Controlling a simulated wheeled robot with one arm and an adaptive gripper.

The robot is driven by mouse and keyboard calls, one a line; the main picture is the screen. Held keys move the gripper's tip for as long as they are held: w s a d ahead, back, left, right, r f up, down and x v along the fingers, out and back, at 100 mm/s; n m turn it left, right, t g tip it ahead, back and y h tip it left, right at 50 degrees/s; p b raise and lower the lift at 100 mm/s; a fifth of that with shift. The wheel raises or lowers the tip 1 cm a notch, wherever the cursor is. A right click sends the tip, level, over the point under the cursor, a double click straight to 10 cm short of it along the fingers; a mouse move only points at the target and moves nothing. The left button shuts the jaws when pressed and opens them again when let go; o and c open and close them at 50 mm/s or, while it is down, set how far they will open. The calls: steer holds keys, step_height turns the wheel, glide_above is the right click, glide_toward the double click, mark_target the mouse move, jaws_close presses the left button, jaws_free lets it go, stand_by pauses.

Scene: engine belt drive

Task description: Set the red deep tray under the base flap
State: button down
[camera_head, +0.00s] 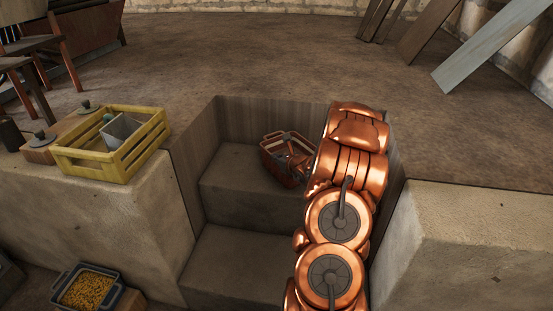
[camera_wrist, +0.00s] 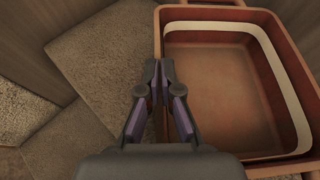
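The red deep tray (camera_head: 272,166) is in the recess, at or just above the upper step; I cannot tell if it touches. It is reddish-brown, and in the wrist view (camera_wrist: 215,90) it is empty, with a cream band around the inside of its walls. My gripper (camera_wrist: 160,68) is shut on the tray's left wall in that view, one finger on each side. In the head view my gripper is partly hidden by my copper-coloured arm. I cannot make out a base flap in either view.
The recess has stepped stone blocks (camera_head: 240,262) and steep side walls. A yellow slatted crate (camera_head: 95,166) holding a grey box stands on the left ledge. A tub of yellow pieces (camera_head: 88,290) is at lower left. Planks (camera_head: 487,45) lean at the back right. The right block (camera_head: 480,220) is bare.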

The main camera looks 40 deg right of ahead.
steer(key=c, duration=1.3)
jaws_free()
steer(key=shift+r+p, duration=0.2)
steer(key=shift+p, duration=0.1)
steer(key=shift+p+v, duration=0.3)
steer(key=shift+v, duration=5.6)
